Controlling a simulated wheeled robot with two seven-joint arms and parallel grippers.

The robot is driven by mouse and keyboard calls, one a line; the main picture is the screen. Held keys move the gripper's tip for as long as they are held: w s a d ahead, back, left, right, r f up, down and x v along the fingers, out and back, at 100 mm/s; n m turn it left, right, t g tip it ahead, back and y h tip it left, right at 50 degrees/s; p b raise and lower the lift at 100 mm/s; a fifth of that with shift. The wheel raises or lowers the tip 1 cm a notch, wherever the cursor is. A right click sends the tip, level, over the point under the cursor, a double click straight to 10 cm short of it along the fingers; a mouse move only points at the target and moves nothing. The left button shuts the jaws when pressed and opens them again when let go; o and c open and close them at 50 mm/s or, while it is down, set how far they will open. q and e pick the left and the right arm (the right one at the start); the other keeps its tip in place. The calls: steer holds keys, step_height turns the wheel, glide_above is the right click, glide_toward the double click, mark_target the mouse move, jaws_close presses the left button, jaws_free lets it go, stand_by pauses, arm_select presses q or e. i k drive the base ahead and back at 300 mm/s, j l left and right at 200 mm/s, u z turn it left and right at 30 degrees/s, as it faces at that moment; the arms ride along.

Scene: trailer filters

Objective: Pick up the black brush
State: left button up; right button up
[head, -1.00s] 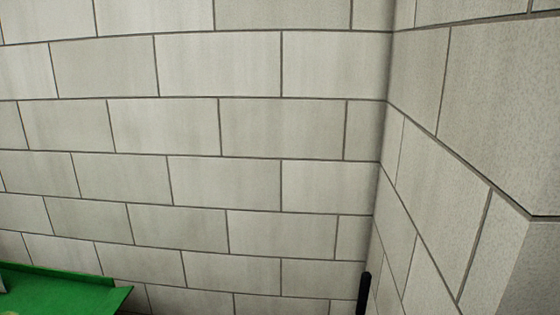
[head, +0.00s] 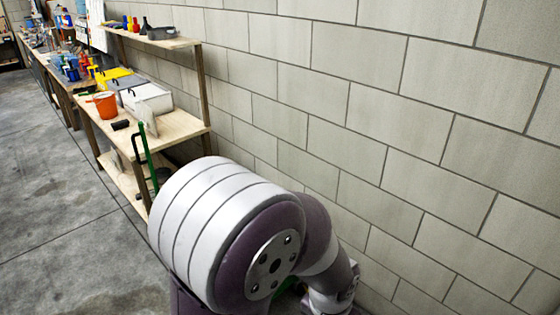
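I cannot make out the black brush for sure. A small dark object (head: 121,125) lies at the near edge of the wooden workbench (head: 178,124) in the head view, too small to identify. A thick white and purple link of my own arm fills the lower middle and hides what is behind it. Neither of my grippers is in view.
An orange bucket (head: 105,105) and a white box (head: 147,99) stand on the bench. A green-handled tool (head: 146,150) stands upright at its front. A shelf (head: 160,41) holds small bottles. More benches run along the block wall (head: 330,85). The concrete floor (head: 50,190) at left is clear.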

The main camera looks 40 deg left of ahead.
mark_target(124, 124)
steer(key=k+j+u, duration=0.4)
steer(key=k+j, duration=0.35)
steer(key=j, duration=0.15)
steer(key=u, duration=1.4)
